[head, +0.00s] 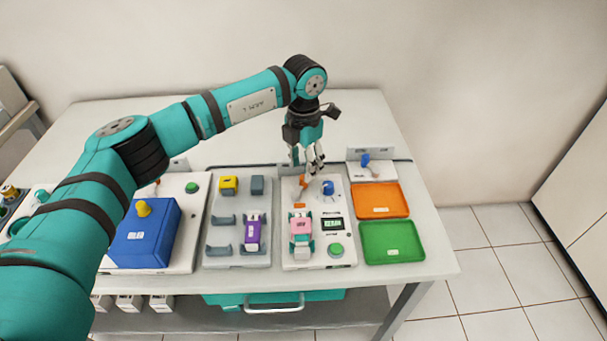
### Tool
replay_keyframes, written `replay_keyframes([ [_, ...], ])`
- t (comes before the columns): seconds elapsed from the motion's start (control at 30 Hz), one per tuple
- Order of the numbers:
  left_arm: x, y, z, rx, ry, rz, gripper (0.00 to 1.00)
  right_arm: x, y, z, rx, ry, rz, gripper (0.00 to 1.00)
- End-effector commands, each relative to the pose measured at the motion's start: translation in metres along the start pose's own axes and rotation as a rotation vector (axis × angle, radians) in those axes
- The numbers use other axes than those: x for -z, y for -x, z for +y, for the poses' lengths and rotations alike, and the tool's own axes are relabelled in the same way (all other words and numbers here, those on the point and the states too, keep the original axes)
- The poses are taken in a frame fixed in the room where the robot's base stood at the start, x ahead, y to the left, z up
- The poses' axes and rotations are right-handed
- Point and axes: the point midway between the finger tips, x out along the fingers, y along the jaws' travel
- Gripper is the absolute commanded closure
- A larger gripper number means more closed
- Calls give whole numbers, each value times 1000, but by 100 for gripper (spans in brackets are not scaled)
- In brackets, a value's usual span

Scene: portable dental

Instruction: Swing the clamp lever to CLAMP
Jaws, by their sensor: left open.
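A white station panel (343,208) stands on the table, right of centre. A small orange lever-like part (303,184) shows near its back edge, partly hidden by my gripper; I cannot read a CLAMP label. My left gripper (311,174) points down, open and empty, right at this orange part; I cannot tell whether it touches. A blue knob (328,187) is just to its right. A pink block (300,225) sits at the panel's front left, beside a dark display (333,224) and a green button (336,250). My right gripper is not in view.
An orange tray (381,200) and a green tray (392,243) lie right of the panel. A grey fixture (237,262) with a purple-fronted block (252,233) is to the left. A blue box (146,236) stands farther left. The table's back is clear.

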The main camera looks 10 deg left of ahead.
Motion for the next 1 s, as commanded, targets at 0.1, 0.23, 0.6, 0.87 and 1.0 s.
replay_keyframes([
  [0.1, 0, 28, 1, -2, 1, -3, 57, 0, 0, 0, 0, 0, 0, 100],
  [0.23, 0, 51, 1, -2, 1, -2, 57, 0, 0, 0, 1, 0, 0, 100],
  [0.6, 0, 74, 1, -1, 1, 1, 57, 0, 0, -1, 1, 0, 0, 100],
  [0.87, 0, 74, 1, -1, 1, 1, 57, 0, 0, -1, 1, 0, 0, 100],
  [1.0, 0, 74, 0, -1, 1, 1, 57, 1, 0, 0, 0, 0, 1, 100],
])
